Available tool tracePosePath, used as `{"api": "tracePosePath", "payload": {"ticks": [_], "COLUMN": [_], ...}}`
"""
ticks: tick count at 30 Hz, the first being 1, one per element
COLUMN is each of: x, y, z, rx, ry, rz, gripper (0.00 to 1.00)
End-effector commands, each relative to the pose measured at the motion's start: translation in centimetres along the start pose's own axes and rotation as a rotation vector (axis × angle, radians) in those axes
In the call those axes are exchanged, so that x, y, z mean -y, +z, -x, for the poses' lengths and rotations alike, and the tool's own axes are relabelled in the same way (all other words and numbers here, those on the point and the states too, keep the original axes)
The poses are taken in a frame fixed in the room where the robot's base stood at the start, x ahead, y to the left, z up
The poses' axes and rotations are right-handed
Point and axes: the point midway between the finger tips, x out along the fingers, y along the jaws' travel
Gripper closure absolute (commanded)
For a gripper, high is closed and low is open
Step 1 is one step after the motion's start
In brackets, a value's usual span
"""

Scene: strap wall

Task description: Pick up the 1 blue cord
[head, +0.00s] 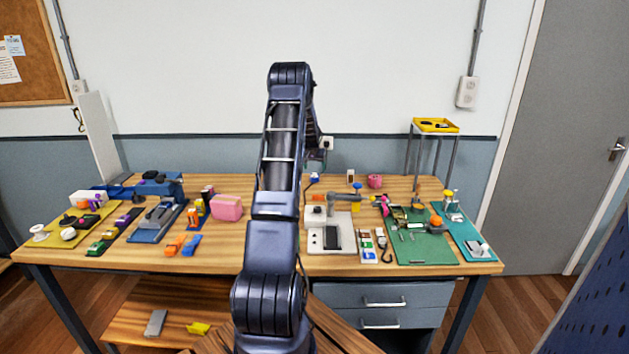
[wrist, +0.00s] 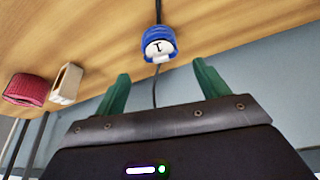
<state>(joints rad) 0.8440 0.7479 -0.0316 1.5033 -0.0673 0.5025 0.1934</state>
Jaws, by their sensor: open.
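The blue cord (wrist: 158,45) shows in the wrist view as a thick blue band with a white tag marked 1. It sits at the top centre, against the wooden table, with a thin dark cable running from it. In the head view a small blue piece (head: 314,177) just right of my arm seems to be the same thing. My gripper (wrist: 160,69) is open, its two green fingers spread apart and empty. The blue cord lies beyond the fingertips, roughly in line with the gap, apart from both. In the head view my arm mostly hides the gripper.
A pink roll (wrist: 27,89) and a beige block (wrist: 66,83) stand beside the cord in the wrist view. The wall is close behind the table. A white machine (head: 322,236) and a green mat (head: 425,250) with several small parts lie on the table (head: 215,262).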

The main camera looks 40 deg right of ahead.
Motion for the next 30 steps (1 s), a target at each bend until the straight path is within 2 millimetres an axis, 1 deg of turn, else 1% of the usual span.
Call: {"api": "tracePosePath", "payload": {"ticks": [1,8,15,18,21,26,29,30], "x": [0.0,0.1,0.2,0.3,0.3,0.3,0.3,0.3], "y": [0.1,0.1,0.4,0.3,0.3,0.3,0.3,0.3], "z": [-0.7,-2.0,-5.1,-6.1,-6.5,-6.5,-6.5,-6.5], "rx": [0.001,0.001,0.002,0.000,0.000,0.000,0.000,0.000], "ry": [0.000,0.000,0.000,-0.001,-0.001,-0.001,-0.001,0.000], "rz": [0.000,0.000,0.001,0.000,0.000,0.000,0.000,0.000], "gripper": [0.27,0.27,0.27,0.27,0.27,0.27,0.44,0.52]}}
